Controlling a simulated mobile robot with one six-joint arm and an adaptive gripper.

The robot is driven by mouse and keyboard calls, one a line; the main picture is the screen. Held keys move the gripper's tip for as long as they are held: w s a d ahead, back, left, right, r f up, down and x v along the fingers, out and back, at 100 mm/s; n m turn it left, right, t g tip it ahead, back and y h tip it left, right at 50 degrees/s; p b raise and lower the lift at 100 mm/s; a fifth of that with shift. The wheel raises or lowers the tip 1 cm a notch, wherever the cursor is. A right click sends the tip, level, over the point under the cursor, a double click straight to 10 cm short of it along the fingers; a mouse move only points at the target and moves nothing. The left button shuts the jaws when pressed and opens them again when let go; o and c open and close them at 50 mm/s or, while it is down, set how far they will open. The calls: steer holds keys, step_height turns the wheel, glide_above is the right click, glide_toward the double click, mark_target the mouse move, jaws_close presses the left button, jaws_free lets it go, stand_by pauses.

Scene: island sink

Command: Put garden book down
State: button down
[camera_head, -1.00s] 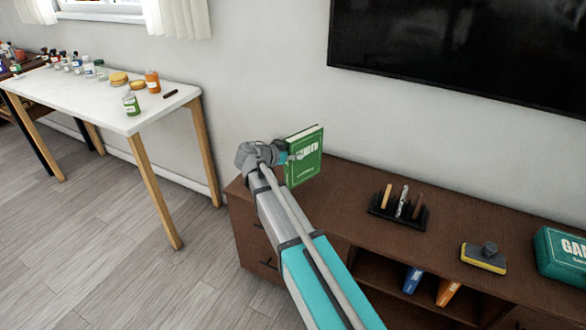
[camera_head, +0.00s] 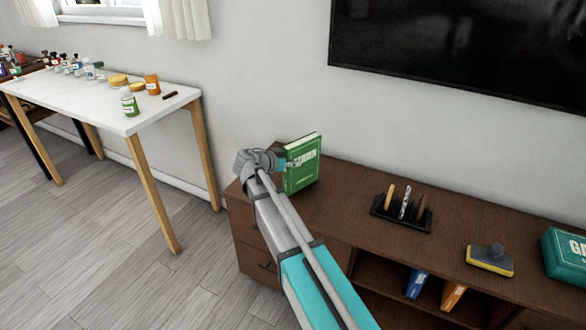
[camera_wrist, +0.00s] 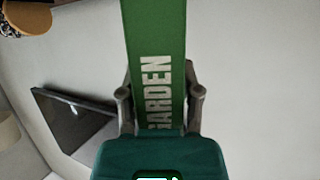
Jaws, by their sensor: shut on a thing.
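The green garden book (camera_head: 303,168) stands upright at the left end of the brown cabinet top (camera_head: 345,190) in the head view. Its lower edge is at or very near the cabinet top; I cannot tell if it touches. My gripper (camera_head: 287,163) is shut on the book from its left side. In the wrist view the green spine with the word "GARDEN" (camera_wrist: 157,85) lies between the two fingers of my gripper (camera_wrist: 160,105).
A black holder (camera_head: 401,212) with several upright items, a yellow-grey sponge-like block (camera_head: 489,260) and a teal box (camera_head: 566,255) stand further right on the cabinet. A white table (camera_head: 100,97) with bottles is at left. A black screen (camera_head: 460,55) hangs above.

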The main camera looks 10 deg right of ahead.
steer(key=shift+f, duration=0.45)
steer(key=shift+c, duration=1.4)
jaws_free()
steer(key=shift+f, duration=0.1)
steer(key=p+v, duration=0.4)
steer(key=v, duration=0.8)
steer(key=shift+s, duration=0.1)
